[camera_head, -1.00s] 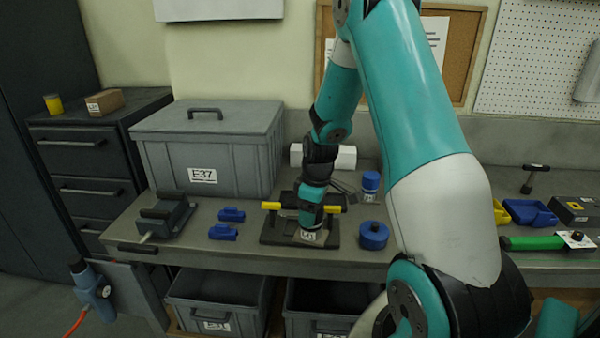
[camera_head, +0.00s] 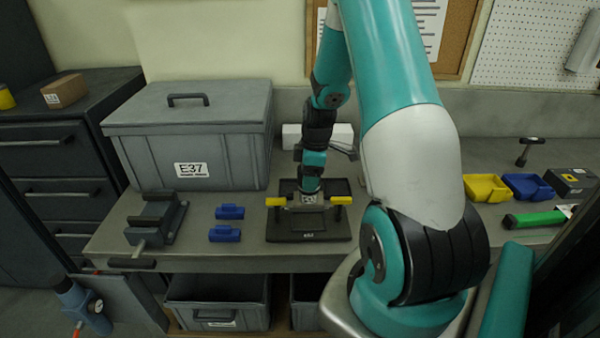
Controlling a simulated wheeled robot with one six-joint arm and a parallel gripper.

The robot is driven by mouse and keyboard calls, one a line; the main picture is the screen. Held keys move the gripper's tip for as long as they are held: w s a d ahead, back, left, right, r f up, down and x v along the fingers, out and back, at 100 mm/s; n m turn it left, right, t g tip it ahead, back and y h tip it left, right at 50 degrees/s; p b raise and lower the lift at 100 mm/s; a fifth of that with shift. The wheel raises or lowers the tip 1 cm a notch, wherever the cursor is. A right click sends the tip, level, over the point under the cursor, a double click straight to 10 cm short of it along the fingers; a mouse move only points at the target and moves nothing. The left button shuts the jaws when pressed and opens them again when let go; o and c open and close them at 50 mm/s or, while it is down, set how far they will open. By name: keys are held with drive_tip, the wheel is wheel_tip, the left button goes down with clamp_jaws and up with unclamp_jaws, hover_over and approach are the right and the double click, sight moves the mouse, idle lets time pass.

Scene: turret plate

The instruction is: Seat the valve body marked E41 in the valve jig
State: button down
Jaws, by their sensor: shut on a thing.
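My gripper (camera_head: 310,188) points down over the dark jig plate (camera_head: 330,232) on the bench. It is shut on a grey block, which I take to be the valve body (camera_head: 311,210), with a small white label on its near face; the lettering is too small to read. Yellow-ended bars (camera_head: 276,202) stick out on both sides of the block; I cannot tell whether they belong to it or to the jig. The block is over the middle of the plate; I cannot tell if it touches. The plate's front carries another small label.
Two blue blocks (camera_head: 230,212) and a grey vise-like fixture (camera_head: 156,218) are left of the jig. A grey lidded bin marked E37 (camera_head: 190,135) stands behind them. My arm hides the bench right of the jig.

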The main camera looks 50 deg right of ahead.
drive_tip(key=shift+w+f, duration=0.35)
drive_tip(key=shift+f, duration=0.25)
drive_tip(key=f+b, duration=0.2)
drive_tip(key=shift+s+d+f, duration=0.15)
drive_tip(key=shift+d+f, duration=0.05)
drive_tip(key=shift+f, duration=0.1)
drive_tip(key=shift+f+b, duration=0.85)
drive_tip(key=shift+f, duration=0.2)
drive_tip(key=shift+f, duration=0.2)
drive_tip(key=shift+f+b, duration=0.5)
drive_tip(key=shift+b, duration=0.05)
drive_tip(key=shift+f+b, duration=0.7)
drive_tip(key=shift+f, duration=0.15)
idle(0.5)
drive_tip(key=shift+c, duration=0.5)
unclamp_jaws()
drive_tip(key=shift+s, duration=0.1)
